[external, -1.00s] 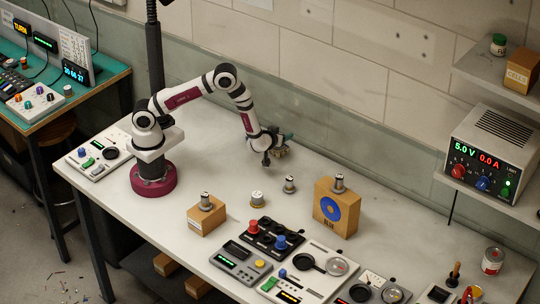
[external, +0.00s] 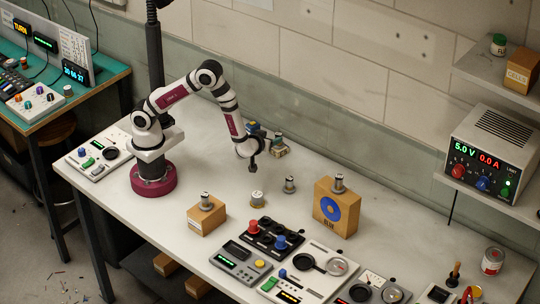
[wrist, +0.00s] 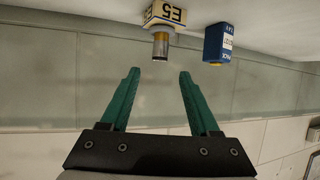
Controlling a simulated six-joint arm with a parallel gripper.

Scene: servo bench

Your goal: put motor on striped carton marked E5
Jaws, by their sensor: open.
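The striped carton marked E5 (wrist: 165,12) shows upside down at the top of the wrist view. A motor (wrist: 160,46), a metal cylinder with a brownish band, stands on the carton's top. In the external view the carton (external: 279,151) is at the back of the bench with the motor (external: 279,138) on it. My gripper (external: 252,168) is left of and in front of the carton. In the wrist view my gripper's green fingers (wrist: 158,74) are open with nothing between them, and the motor is beyond their tips.
A blue box (wrist: 217,43) stands beside the carton. Small metal cylinders stand on the bench (external: 257,198) (external: 289,184), on a small brown carton (external: 205,224) and on a blue-disc carton (external: 335,217). Control panels (external: 305,268) fill the front right.

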